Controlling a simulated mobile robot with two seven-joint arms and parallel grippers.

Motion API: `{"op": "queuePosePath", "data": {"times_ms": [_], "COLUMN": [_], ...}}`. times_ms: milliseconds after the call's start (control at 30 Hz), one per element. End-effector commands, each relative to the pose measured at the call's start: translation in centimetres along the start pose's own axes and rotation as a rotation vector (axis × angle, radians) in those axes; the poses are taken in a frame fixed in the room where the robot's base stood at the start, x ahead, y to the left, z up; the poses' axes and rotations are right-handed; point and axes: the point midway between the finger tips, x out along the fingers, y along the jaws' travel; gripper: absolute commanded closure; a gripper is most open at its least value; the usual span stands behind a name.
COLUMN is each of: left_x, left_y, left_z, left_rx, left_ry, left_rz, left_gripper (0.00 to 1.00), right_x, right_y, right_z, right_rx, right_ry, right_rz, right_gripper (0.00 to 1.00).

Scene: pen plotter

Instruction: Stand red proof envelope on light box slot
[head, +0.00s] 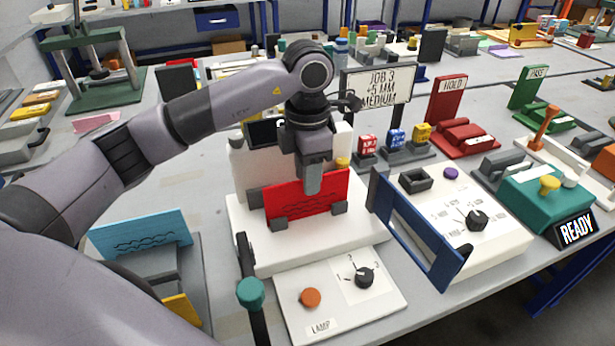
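The red proof envelope (288,203) stands upright on the white light box (251,219), its lower corners at two dark grey holder blocks (279,223). Dark wavy lines run along its lower part. My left gripper (313,181) reaches down from above at the middle of its top edge. One grey finger lies over the envelope's front face; the other is hidden behind it. The gripper looks shut on the envelope. Whether the bottom edge is fully seated cannot be seen. My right gripper is not in view.
A control panel with an orange button (311,298) and black dial (364,278) lies in front. A teal-knobbed lever (250,293) stands at its left. A blue frame (415,230) is close on the right. A blue envelope (141,233) stands at left. The JOB 3 sign (377,87) stands behind.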

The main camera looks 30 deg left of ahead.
Motion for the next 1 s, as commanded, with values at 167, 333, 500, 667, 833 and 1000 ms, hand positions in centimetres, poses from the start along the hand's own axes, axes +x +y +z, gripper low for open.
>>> {"op": "queuePosePath", "data": {"times_ms": [167, 333, 500, 667, 833, 1000], "left_x": [-4.1, -7.8, -9.9, -10.7, -10.8, -10.8], "left_y": [0.0, 0.0, 0.0, 0.0, 0.0, 0.0], "left_z": [0.1, 0.0, 0.0, 0.0, 0.0, 0.0], "left_rx": [0.002, 0.0, 0.0, 0.0, 0.0, 0.0], "left_ry": [-0.005, -0.002, -0.001, 0.0, 0.001, 0.001], "left_rz": [0.003, 0.003, 0.002, 0.001, -0.001, -0.001], "left_gripper": [0.66, 0.66, 0.66, 0.66, 0.66, 0.66], "right_x": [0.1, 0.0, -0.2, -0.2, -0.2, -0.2], "right_y": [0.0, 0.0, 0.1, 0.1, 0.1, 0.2], "right_z": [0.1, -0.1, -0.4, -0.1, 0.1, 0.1], "right_rx": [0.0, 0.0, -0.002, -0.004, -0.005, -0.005], "right_ry": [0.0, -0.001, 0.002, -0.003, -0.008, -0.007], "right_rz": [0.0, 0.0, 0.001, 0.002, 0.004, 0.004], "right_gripper": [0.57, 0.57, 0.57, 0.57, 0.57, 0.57]}}
